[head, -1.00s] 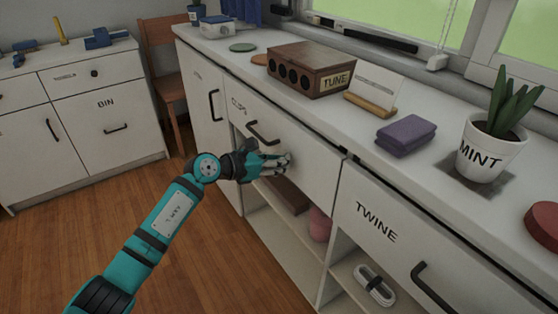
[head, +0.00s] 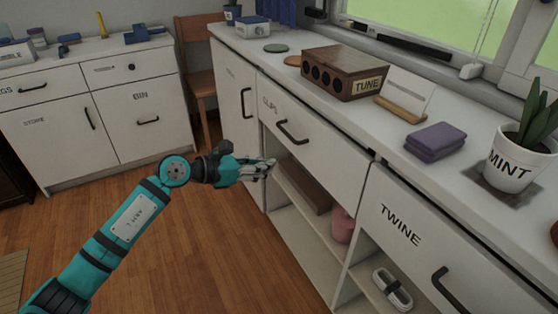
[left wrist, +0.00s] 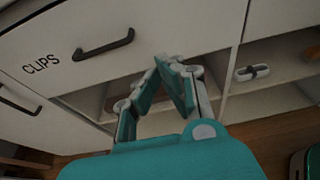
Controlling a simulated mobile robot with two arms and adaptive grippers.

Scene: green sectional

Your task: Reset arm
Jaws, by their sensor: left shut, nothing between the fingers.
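My left gripper (head: 268,170) is shut and empty in the head view. It is held in front of the open shelf below the drawer marked CLIPS (head: 310,136), apart from the drawer's black handle (head: 291,132). In the left wrist view its fingertips (left wrist: 172,62) meet below and right of the CLIPS handle (left wrist: 103,46). The CLIPS drawer front looks closed. My right gripper shows in neither view.
The long white counter carries a wooden TUNE box (head: 345,73), a card on a wooden stand (head: 401,107), a folded purple cloth (head: 436,141) and a MINT plant pot (head: 516,163). The TWINE drawer (head: 415,235) is at right. Wooden floor (head: 215,255) lies open at lower middle.

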